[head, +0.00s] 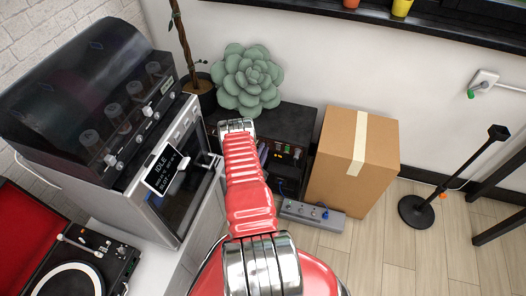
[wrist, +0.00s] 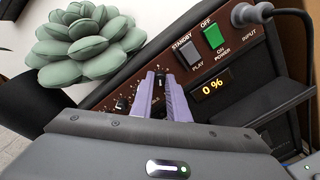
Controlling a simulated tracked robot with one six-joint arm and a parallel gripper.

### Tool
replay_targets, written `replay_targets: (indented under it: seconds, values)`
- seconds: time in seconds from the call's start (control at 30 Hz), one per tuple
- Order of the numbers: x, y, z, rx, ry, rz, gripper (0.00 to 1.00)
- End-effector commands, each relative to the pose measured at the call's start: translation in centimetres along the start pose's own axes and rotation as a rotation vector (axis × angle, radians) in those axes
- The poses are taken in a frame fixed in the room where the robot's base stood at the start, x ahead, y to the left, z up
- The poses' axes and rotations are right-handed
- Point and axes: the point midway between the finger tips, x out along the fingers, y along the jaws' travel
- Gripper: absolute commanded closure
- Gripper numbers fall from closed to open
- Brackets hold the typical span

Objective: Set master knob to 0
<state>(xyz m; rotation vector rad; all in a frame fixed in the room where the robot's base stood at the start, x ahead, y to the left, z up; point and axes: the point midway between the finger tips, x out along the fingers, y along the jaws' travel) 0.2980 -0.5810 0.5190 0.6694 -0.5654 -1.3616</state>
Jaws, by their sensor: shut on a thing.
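The black amplifier (wrist: 240,85) has a dark red-brown control panel in the wrist view. Its display (wrist: 212,88) reads 0 %. My gripper (wrist: 160,76) has its purple fingers shut on a small dark knob (wrist: 160,79) with a white pointer mark, on the panel left of the switches. The knob's label is mostly hidden, so I cannot read which knob it is. In the head view the amplifier (head: 290,122) stands on the floor against the wall, and my red arm hides much of its front.
A grey standby switch (wrist: 187,51) and a green power switch (wrist: 213,37) sit near the knob. A cable (wrist: 262,13) is plugged into the input. A cardboard box (head: 340,175) stands right of the amplifier, with a grey pedal unit (head: 312,217) in front.

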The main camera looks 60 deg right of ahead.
Motion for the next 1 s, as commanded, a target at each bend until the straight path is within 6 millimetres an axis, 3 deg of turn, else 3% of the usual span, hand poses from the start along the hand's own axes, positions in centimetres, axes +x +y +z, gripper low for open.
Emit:
replay_targets:
  seconds: [0.63,0.67,0.73,1.0]
  values:
    - [-0.32,-0.2,-0.43,-0.076,0.011,-0.002,1.0]
    - [-0.32,-0.2,-0.43,-0.076,0.011,-0.002,0.84]
    - [-0.28,-0.17,-0.37,-0.075,0.009,-0.001,0.79]
    - [-0.16,-0.09,-0.15,-0.073,0.002,-0.001,0.78]
